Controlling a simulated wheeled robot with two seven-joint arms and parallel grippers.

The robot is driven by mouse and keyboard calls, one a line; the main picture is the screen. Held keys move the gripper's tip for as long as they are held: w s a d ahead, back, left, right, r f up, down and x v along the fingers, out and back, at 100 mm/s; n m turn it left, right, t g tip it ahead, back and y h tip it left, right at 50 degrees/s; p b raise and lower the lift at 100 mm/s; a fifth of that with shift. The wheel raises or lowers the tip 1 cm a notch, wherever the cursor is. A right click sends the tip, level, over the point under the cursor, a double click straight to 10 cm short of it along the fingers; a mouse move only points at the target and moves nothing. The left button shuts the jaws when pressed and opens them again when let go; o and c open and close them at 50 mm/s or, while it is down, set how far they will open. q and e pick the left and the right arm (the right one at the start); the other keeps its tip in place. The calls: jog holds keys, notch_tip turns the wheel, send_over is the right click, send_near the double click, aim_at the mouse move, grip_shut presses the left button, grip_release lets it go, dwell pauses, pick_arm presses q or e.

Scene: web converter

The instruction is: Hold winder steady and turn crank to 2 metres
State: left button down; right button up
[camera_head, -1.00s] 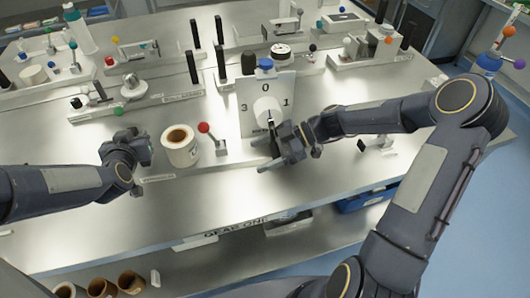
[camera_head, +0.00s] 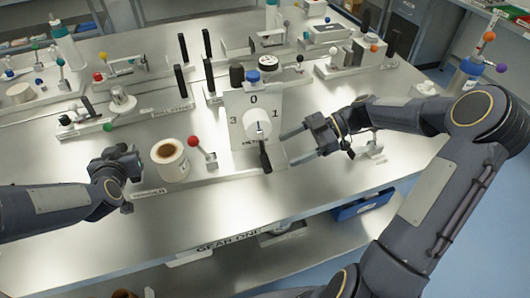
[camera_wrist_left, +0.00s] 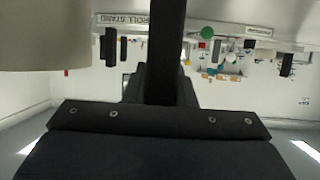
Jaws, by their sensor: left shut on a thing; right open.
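The winder stands at the table's front, with a white dial plate (camera_head: 237,105) marked 0, 1 and 3. Its black crank handle (camera_head: 265,158) hangs below the dial hub, pointing down and covering the dial's lower part. A large roll (camera_head: 171,160) and a red-knobbed lever (camera_head: 194,142) stand left of the dial. My left gripper (camera_head: 130,163) is left of the roll, shut on a black upright bar (camera_wrist_left: 165,50) that shows in the left wrist view; in the head view the gripper hides it. My right gripper (camera_head: 288,149) is open and empty, just right of the crank handle, apart from it.
Behind the winder are several fixtures with black upright handles (camera_head: 183,82) and coloured knobs. A small fixture (camera_head: 372,147) lies right of my right gripper. Bare table lies in front of the winder.

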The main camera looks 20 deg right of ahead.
jog(key=shift+d+r, duration=0.1)
jog(key=shift+d, duration=0.2)
